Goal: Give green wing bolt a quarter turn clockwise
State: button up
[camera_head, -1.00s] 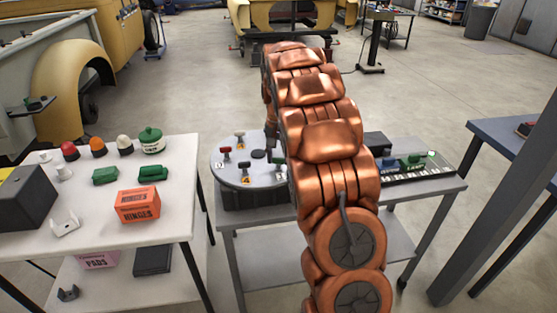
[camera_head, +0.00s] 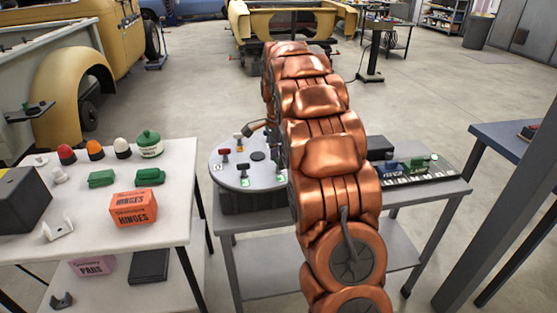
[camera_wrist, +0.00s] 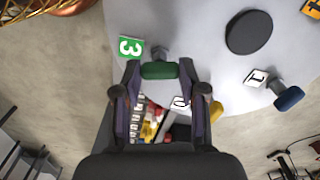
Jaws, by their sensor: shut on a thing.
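In the wrist view the green wing bolt (camera_wrist: 160,70) stands on the round grey plate (camera_wrist: 195,30), beside a green tag marked 3 (camera_wrist: 130,48). My gripper (camera_wrist: 160,76) has one finger on each side of the bolt's wing and is shut on it. The wing lies straight across between the fingertips. In the head view the plate (camera_head: 265,174) sits on the middle table. My arm hides its right side, and the green bolt cannot be made out there.
A blue bolt (camera_wrist: 288,98), a yellow bolt (camera_wrist: 216,110) and a flat black disc (camera_wrist: 249,32) are near the gripper. A left table holds an orange hinges box (camera_head: 133,207). A dark rack (camera_head: 425,177) lies right of my arm.

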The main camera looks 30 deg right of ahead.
jog(key=shift+m, duration=1.5)
jog(key=o, duration=1.1)
jog(key=shift+o, duration=0.2)
jog(key=shift+r, duration=3.75)
